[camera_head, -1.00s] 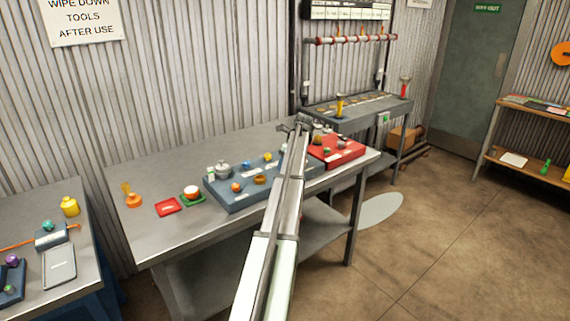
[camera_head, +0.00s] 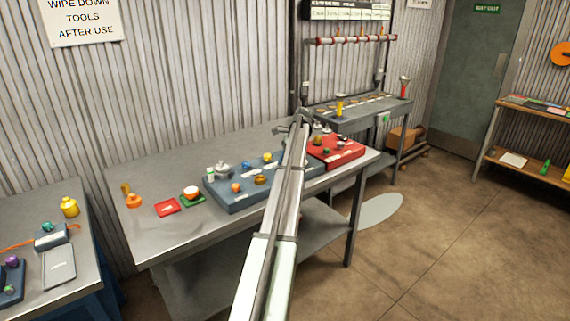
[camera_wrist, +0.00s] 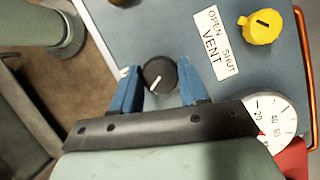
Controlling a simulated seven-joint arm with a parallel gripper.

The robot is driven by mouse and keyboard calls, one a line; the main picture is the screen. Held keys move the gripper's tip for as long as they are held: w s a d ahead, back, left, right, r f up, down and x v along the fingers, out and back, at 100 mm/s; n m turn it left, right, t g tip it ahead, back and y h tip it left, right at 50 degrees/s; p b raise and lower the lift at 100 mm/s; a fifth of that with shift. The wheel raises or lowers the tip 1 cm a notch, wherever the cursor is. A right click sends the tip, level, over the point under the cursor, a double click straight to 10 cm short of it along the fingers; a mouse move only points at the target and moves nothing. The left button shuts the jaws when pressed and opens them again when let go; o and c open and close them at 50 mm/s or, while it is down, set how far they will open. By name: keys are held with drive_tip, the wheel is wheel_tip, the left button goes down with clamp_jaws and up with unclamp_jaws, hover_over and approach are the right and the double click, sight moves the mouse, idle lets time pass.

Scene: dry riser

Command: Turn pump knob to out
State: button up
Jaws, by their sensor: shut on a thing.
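A round black knob (camera_wrist: 159,76) with a white pointer mark sits on a blue-grey panel (camera_wrist: 150,25) in the wrist view. The pointer slants to the lower left in that picture. The blue fingers of my gripper (camera_wrist: 160,88) are on both sides of the knob and closed on it. No label for this knob is readable; the gripper covers the panel below it. In the head view my arm hides the knob, and the arm's end (camera_head: 297,124) is over the far right of the workbench.
Right of the knob are a VENT plate (camera_wrist: 215,42) marked OPEN and SHUT, a yellow knob (camera_wrist: 261,27), a dial gauge (camera_wrist: 271,120) and a copper pipe (camera_wrist: 306,65). The workbench (camera_head: 150,230) holds a blue tray (camera_head: 240,203) and a red box (camera_head: 348,155).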

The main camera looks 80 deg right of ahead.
drive_tip(key=shift+d+n+g+y, duration=0.1)
drive_tip(key=shift+n+g+y, duration=0.2)
drive_tip(key=shift+n, duration=0.85)
drive_tip(key=shift+n+g+y, duration=0.3)
drive_tip(key=shift+n, duration=0.85)
drive_tip(key=o, duration=1.1)
drive_tip(key=shift+c, duration=0.2)
